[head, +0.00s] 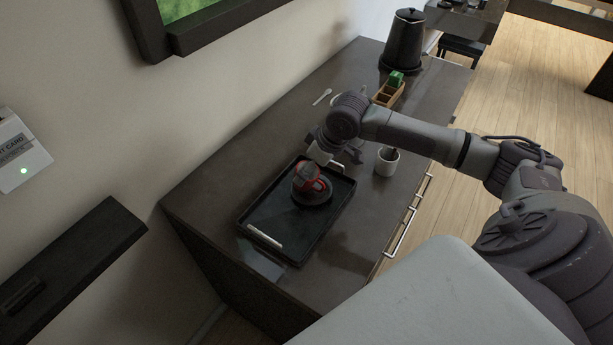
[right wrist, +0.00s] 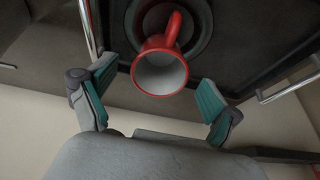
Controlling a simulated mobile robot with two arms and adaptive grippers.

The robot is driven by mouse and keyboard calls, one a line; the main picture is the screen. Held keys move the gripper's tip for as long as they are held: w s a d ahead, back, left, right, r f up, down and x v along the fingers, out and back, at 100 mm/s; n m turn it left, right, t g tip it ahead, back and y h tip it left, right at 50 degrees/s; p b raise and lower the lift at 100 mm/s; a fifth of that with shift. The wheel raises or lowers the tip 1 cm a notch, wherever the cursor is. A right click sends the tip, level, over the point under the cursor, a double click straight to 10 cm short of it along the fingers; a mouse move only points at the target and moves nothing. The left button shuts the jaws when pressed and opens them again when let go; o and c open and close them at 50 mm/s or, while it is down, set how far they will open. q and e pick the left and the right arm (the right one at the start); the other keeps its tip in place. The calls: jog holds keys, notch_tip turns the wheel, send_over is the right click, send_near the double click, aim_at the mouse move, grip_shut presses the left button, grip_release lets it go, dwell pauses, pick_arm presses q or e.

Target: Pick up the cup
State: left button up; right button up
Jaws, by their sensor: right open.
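A red cup (head: 306,180) with a handle sits on a dark round saucer (head: 311,198) on a black tray (head: 262,216) on the counter. In the right wrist view the cup (right wrist: 160,72) shows its pale inside, with its handle pointing away from the gripper base. The saucer (right wrist: 205,22) is partly hidden behind it. My right gripper (head: 335,155) is just beyond the cup in the head view. In the wrist view the right gripper (right wrist: 155,88) is open and empty, with a finger on either side of the cup, apart from it. My left gripper is not in view.
A white mug (head: 387,161) stands right of the tray. A wooden box (head: 386,96) with green packets, a dark kettle (head: 404,40) and a spoon (head: 322,97) are farther back. The wall borders the counter on the left.

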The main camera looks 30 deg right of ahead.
jog(key=shift+x, duration=1.55)
jog(key=shift+r, duration=0.1)
jog(key=c, duration=1.5)
jog(key=shift+o, duration=0.2)
jog(key=shift+r, duration=0.1)
